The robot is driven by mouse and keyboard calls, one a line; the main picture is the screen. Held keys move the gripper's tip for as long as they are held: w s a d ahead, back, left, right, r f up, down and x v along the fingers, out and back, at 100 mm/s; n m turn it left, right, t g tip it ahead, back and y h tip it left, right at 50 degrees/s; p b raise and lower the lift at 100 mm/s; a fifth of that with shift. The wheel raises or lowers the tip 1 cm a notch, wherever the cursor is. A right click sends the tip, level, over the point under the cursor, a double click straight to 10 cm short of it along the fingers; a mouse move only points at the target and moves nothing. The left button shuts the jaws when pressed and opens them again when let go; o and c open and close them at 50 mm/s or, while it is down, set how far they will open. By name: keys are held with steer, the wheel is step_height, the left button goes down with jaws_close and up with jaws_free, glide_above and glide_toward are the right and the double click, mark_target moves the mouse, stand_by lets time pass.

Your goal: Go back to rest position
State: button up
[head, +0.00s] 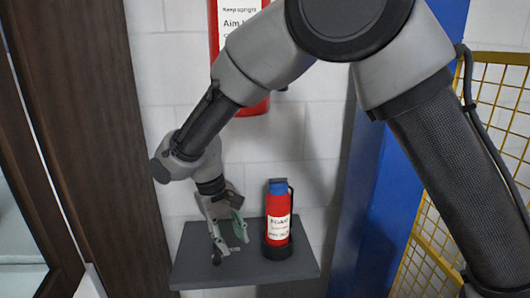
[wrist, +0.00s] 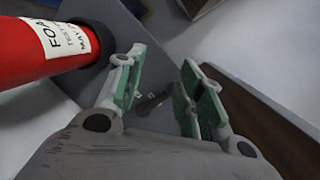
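My gripper (head: 227,231) is at the end of my arm, above the left part of a small dark grey shelf (head: 195,272) on the wall. In the wrist view my gripper (wrist: 160,92) has its green-padded fingers apart, with nothing held between them. A red fire extinguisher (head: 277,228) with a blue top and a white "FOAM" label stands upright on the shelf, just right of my gripper and apart from it. It also shows at the left of the wrist view (wrist: 35,50).
A dark brown wooden frame (head: 95,130) stands at the left. A blue post (head: 375,215) and a yellow mesh fence (head: 425,255) stand at the right.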

steer(key=d+r+y, duration=0.1)
steer(key=d+r, duration=0.5)
steer(key=d, duration=0.6)
steer(key=d+r+y, duration=0.1)
steer(key=d+r, duration=0.4)
steer(key=d, duration=0.6)
steer(key=s+d+r+m+t, duration=0.1)
steer(key=s+d+r+m, duration=0.1)
steer(key=d, duration=0.6)
steer(key=s+d+r+m+t, duration=0.2)
steer(key=s+d, duration=0.3)
steer(key=d, duration=0.3)
steer(key=s+d+r+m+t, duration=0.1)
steer(key=s+d+r+m, duration=0.2)
steer(key=d, duration=0.5)
steer(key=shift+s+r+m+t+y, duration=0.3)
steer(key=shift+s+r+m+y, duration=0.1)
steer(key=shift+s+r, duration=0.1)
